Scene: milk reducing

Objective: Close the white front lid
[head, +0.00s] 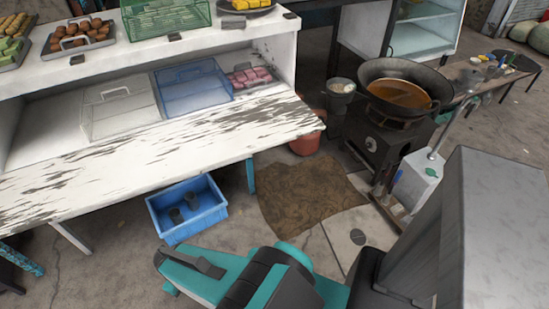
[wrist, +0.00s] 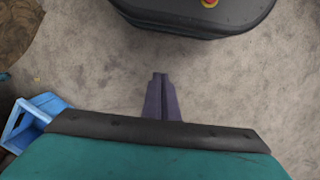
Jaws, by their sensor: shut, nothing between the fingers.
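The white front lid (head: 119,112) is a pale, see-through cover with a thin handle on top. In the head view it lies on the lower shelf of the white counter, left of a blue lid (head: 191,88). I cannot tell from here whether it fully covers what is under it. My gripper (wrist: 161,76) shows in the wrist view with its dark fingers together and empty, above bare floor. In the head view my arm is at the bottom, well away from the lid, and my fingertips cannot be made out.
The white counter (head: 150,155) has a worn front board. A blue crate (head: 212,218) stands on the floor below it and shows in the wrist view (wrist: 18,130). A wok (head: 402,72) sits on a dark stove at right. A brown mat (head: 305,193) lies on open floor.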

